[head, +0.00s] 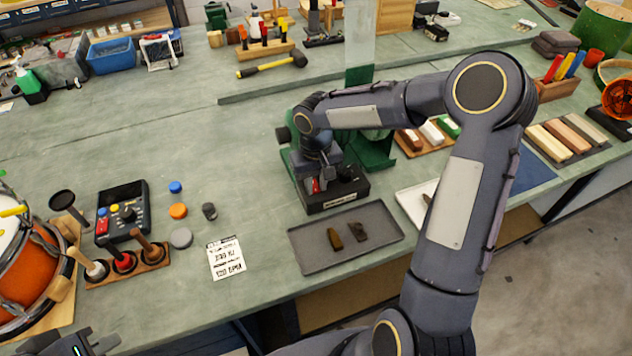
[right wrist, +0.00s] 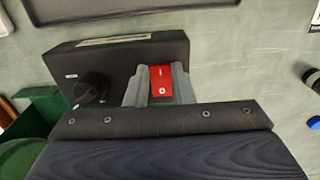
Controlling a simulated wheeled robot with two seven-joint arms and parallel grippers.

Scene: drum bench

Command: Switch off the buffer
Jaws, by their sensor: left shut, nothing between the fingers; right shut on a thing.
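The buffer (head: 370,150) is a green machine with a black control box (head: 338,193) at its front, partly hidden behind my right arm. In the right wrist view the box (right wrist: 100,62) carries a black knob (right wrist: 92,90) and a red rocker switch (right wrist: 161,80) marked I and O. My right gripper (right wrist: 161,92) is shut on the red switch, a grey finger at each side. I cannot tell which way the rocker is tipped. My left gripper (head: 82,345) is shut and empty at the bottom left, partly cut off.
A grey tray (head: 345,261) with two small brown pieces lies in front of the buffer.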

